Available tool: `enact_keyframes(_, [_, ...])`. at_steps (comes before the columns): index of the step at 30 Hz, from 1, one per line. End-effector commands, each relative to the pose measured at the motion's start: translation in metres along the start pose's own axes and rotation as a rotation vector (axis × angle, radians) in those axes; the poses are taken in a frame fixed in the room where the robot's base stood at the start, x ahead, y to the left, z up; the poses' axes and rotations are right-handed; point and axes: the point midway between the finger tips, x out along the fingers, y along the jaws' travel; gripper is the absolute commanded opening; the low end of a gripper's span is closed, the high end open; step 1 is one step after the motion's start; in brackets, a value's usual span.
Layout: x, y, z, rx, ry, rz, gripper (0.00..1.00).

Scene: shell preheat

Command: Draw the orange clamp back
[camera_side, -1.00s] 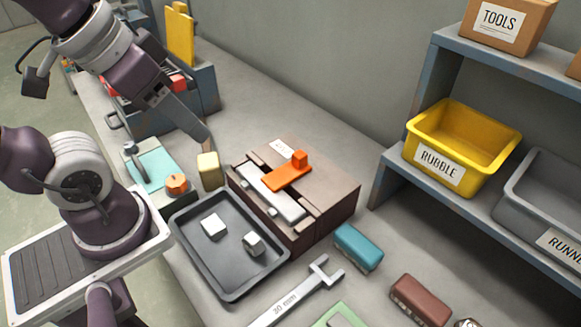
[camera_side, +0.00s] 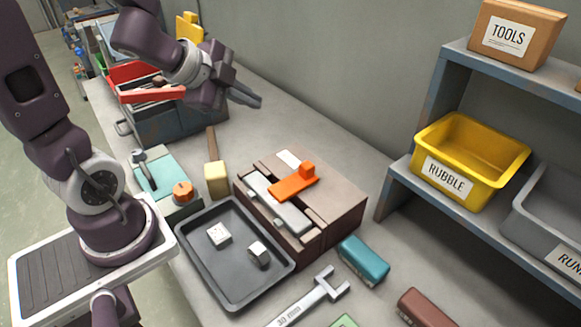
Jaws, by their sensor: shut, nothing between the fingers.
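The orange clamp (camera_side: 294,188) lies across the top of a brown box-like block (camera_side: 337,201), with a small raised orange knob at its right end. It reaches over a pale grey slab (camera_side: 279,208) set in a slot of the block. My gripper (camera_side: 256,103) is shut and empty. It hangs in the air behind and to the left of the block, well apart from the clamp. Nothing hides the clamp.
A dark tray (camera_side: 187,255) with two whitish cubes stands at the block's front left. A mallet (camera_side: 216,178) lies left of the block. A teal bar (camera_side: 362,261) and a wrench (camera_side: 309,299) lie in front. Shelves with a yellow bin (camera_side: 470,160) stand right. A toolbox (camera_side: 170,120) is behind.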

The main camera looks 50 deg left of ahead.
Motion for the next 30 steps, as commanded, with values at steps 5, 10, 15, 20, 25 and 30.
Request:
enact_keyframes(5, [0.007,0.074,-0.001,0.196,0.228,0.334,0.0])
enact_keyframes(10, [0.007,0.096,-0.004,0.229,0.29,0.417,0.0])
enact_keyframes(15, [0.035,0.11,-0.011,0.227,0.289,0.419,0.0])
enact_keyframes(20, [0.066,0.125,-0.018,0.227,0.285,0.421,0.0])
enact_keyframes(25, [0.096,0.13,-0.028,0.236,0.287,0.41,0.0])
enact_keyframes(30, [0.113,0.115,-0.036,0.236,0.286,0.408,0.0])
